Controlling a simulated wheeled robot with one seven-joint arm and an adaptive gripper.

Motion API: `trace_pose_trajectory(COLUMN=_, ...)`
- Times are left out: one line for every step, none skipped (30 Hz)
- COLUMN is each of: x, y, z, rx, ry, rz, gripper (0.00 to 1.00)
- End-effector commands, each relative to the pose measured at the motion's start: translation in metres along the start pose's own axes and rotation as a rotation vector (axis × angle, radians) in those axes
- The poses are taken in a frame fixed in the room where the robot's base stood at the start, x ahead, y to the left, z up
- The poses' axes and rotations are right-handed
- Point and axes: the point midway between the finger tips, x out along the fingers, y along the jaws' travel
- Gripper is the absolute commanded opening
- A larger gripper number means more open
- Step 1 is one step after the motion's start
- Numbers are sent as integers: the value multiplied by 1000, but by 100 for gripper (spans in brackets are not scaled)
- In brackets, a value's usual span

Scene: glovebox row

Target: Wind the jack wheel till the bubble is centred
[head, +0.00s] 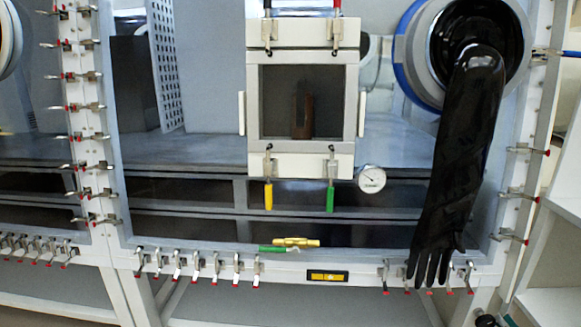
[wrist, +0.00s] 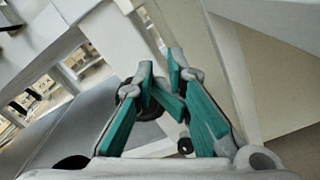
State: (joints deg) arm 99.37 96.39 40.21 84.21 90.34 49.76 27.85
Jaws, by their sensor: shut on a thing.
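The level (head: 327,276) is a black-framed yellow strip on the white lower rail in the head view. Its bubble is too small to make out. My gripper (wrist: 162,72) shows in the wrist view with teal-padded fingers, shut on a dark round part that looks like the jack wheel (wrist: 150,110). The fingers hide much of the wheel. A small dark round piece (wrist: 185,146) shows lower, between the fingers. At the bottom right of the head view a dark part (head: 485,321) is cut off by the edge; I cannot tell what it is.
A long black glove (head: 462,150) hangs from its port over the lower rail. A framed hatch (head: 350,100) and a round gauge (head: 371,179) are on the glovebox front. Red-tipped clamps line the rails. White shelving (head: 555,255) stands at the right edge.

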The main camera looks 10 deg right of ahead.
Motion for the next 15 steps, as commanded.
trace_pose_trajectory(x=-2, y=0, z=1, rx=0, ry=-1, rz=-1, gripper=0)
trace_pose_trajectory(x=-4, y=0, z=2, rx=0, ry=-1, rz=-1, gripper=0)
trace_pose_trajectory(x=-7, y=0, z=2, rx=0, ry=-2, rz=-1, gripper=0)
trace_pose_trajectory(x=-10, y=0, z=3, rx=0, ry=-3, rz=0, gripper=0)
trace_pose_trajectory(x=-13, y=0, z=3, rx=0, ry=-4, rz=0, gripper=0)
trace_pose_trajectory(x=-17, y=0, z=4, rx=0, ry=-4, rz=-1, gripper=0)
trace_pose_trajectory(x=-21, y=0, z=4, rx=0, ry=-4, rz=-1, gripper=0)
trace_pose_trajectory(x=-24, y=0, z=4, rx=0, ry=-4, rz=-2, gripper=0)
trace_pose_trajectory(x=-28, y=0, z=4, rx=0, ry=-4, rz=-2, gripper=0)
trace_pose_trajectory(x=-32, y=0, z=4, rx=1, ry=-5, rz=-1, gripper=0)
trace_pose_trajectory(x=-35, y=1, z=4, rx=1, ry=-5, rz=-1, gripper=0)
trace_pose_trajectory(x=-39, y=1, z=4, rx=1, ry=-5, rz=0, gripper=0)
trace_pose_trajectory(x=-42, y=1, z=3, rx=1, ry=-4, rz=-1, gripper=0)
trace_pose_trajectory(x=-46, y=0, z=3, rx=0, ry=-4, rz=-1, gripper=0)
trace_pose_trajectory(x=-50, y=0, z=4, rx=0, ry=-5, rz=-1, gripper=0)
